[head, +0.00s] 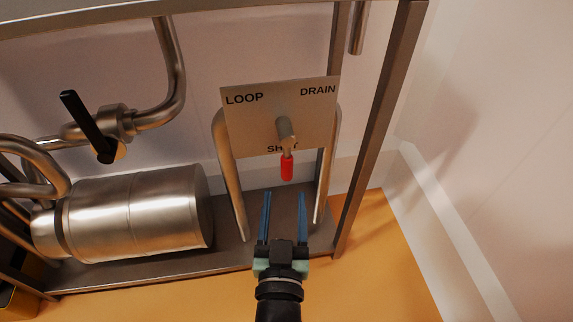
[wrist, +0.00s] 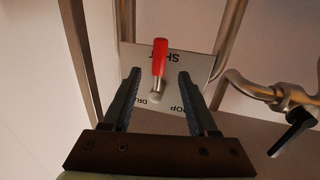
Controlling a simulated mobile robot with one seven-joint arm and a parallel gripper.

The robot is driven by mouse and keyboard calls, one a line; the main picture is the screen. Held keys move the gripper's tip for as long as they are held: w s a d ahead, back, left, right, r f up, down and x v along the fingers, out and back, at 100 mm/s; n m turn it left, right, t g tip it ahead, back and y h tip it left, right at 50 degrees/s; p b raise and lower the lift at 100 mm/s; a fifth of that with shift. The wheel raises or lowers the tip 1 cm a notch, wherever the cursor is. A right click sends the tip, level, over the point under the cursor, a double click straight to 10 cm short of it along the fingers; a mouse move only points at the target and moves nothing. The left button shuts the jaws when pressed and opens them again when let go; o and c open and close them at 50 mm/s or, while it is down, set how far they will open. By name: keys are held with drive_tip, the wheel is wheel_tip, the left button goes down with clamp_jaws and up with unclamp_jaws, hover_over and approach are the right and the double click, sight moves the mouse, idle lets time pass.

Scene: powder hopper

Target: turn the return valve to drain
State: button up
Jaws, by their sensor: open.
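The return valve has a red-tipped handle (head: 287,167) on a metal stem in front of a label plate (head: 250,122). The plate reads LOOP at upper left, DRAIN at upper right and SHUT, partly covered, at the bottom. The handle points down at SHUT. My gripper (head: 284,197) is open and empty, just below the handle tip in the head view, with its fingers pointing toward the plate. In the wrist view the red handle (wrist: 160,58) shows between and beyond the two open fingertips (wrist: 159,76), and I see no contact.
A steel pump cylinder (head: 135,213) lies on the frame's lower shelf to the left. A black-handled valve (head: 90,127) is on the pipe above it. Curved pipes flank the plate. A frame post (head: 378,130) stands to the right, and orange floor (head: 370,265) is clear in front.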

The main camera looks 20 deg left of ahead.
sight(287, 172)
drive_tip(key=p+x, duration=0.1)
drive_tip(key=x, duration=0.8)
clamp_jaws()
idle(1.3)
